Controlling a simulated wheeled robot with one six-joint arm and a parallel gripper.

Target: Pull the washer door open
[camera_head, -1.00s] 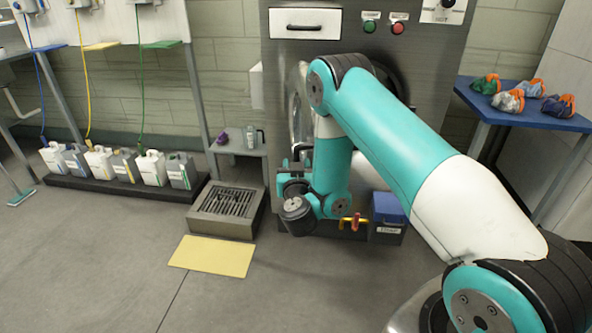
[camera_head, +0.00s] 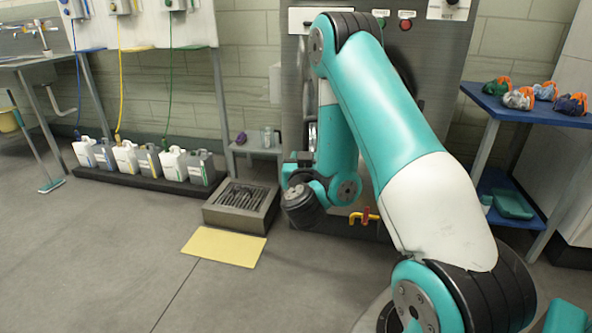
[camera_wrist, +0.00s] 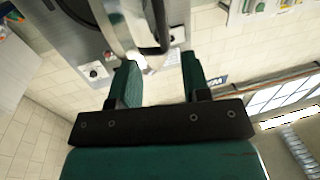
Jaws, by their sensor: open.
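The washer (camera_head: 440,75) is a grey metal machine against the back wall, largely hidden behind my arm in the head view. In the wrist view, its round door shows as a curved silver rim (camera_wrist: 118,28) at the top. A dark curved bar (camera_wrist: 163,28), which looks like the door handle, runs beside the rim. My gripper (camera_wrist: 160,62) is open, its two green fingers spread and nothing held between them. The bar's lower end appears just beyond the fingertips, between them in the picture; I cannot tell whether they touch.
A grated floor drain box (camera_head: 241,205) and yellow mat (camera_head: 223,247) lie left of the washer. Several jugs (camera_head: 125,158) stand on a low black tray. A red-and-yellow valve (camera_head: 364,216) is low on the washer. A blue table (camera_head: 482,98) with bags stands right. Floor at front left is clear.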

